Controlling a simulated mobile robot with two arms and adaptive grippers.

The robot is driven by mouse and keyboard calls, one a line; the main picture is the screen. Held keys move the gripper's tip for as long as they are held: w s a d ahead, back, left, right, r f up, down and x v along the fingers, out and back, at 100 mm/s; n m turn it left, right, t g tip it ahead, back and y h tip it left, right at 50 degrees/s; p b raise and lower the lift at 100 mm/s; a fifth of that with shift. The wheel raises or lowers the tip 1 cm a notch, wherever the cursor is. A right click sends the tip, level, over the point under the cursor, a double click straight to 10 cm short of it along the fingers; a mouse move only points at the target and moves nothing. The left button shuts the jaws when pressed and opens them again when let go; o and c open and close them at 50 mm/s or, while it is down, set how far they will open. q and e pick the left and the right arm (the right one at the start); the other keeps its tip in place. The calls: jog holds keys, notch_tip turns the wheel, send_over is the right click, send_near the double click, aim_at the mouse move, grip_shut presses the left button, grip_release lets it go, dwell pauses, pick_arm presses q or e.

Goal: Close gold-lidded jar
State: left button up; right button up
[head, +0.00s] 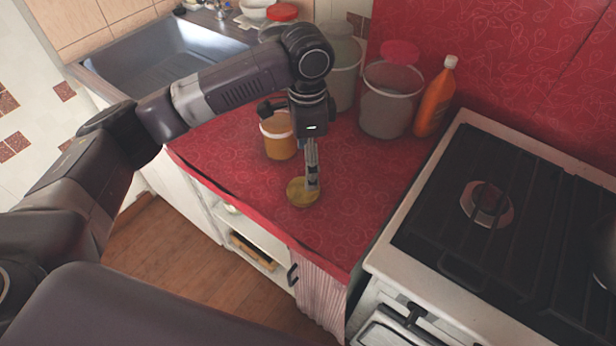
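A round gold lid (299,193) lies on or just above the red counter, near its front edge. An amber jar (279,143) with a pale rim stands behind it and to the left, apart from the lid. Its top is partly hidden by my arm. My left gripper (312,186) points down, with its fingertips at the right part of the lid. The fingers overlap in this view, so I cannot tell whether they are open or grip the lid. My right gripper is not in view.
Two translucent containers (389,100) and an orange bottle (435,98) stand along the back. A sink (150,62) is at the left and a gas stove (490,215) at the right. The red counter (355,215) is clear right of the lid.

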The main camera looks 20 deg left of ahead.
aim_at(303, 192)
pick_arm(q)
jog(key=shift+s+r, duration=0.15)
jog(key=shift+s, duration=0.3)
jog(key=shift+f, duration=0.25)
jog(key=shift+w+f, duration=0.15)
jog(key=shift+f, duration=0.95)
jog(key=shift+s+a+f, duration=0.1)
jog(key=shift+f, duration=1.25)
jog(key=shift+s+f, duration=0.1)
jog(key=shift+f, duration=1.2)
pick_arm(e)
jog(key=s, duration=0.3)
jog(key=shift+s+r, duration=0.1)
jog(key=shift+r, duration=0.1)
pick_arm(q)
jog(key=c, duration=0.8)
